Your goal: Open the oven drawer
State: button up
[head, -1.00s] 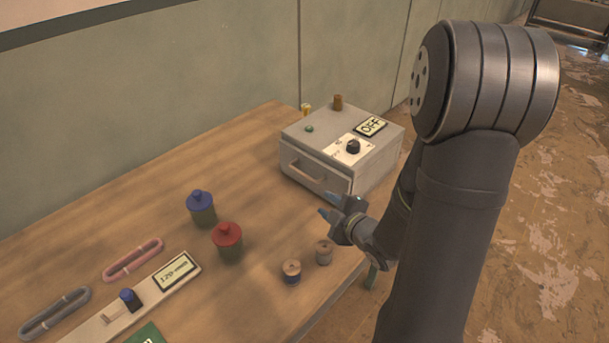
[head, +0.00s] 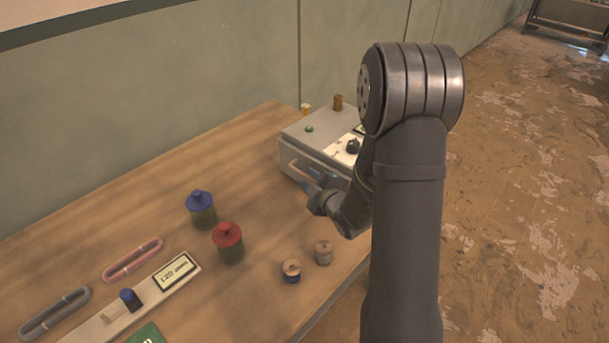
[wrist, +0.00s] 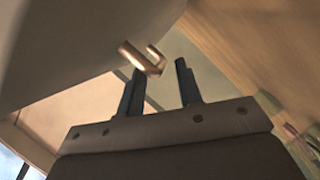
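The grey box-shaped oven (head: 318,128) stands at the far end of the table, its right side hidden by my arm. Its drawer front (head: 289,158) faces the near left and looks shut. The bar handle (head: 297,170) is partly covered by my gripper (head: 311,181), which is right at the drawer front. In the wrist view the copper-coloured handle (wrist: 142,62) is at the fingertips, overlapping the left finger. My gripper (wrist: 160,66) is open there, with a gap between the fingers. Whether a finger touches the handle cannot be told.
A blue-lidded jar (head: 202,208) and a red-lidded jar (head: 228,242) stand left of my gripper. Two small spools (head: 291,271) (head: 323,252) sit near the table's right edge. The wooden table (head: 150,205) is clear in front of the drawer's left part.

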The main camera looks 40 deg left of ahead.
aim_at(307, 177)
jog(key=shift+x, duration=1.75)
grip_shut()
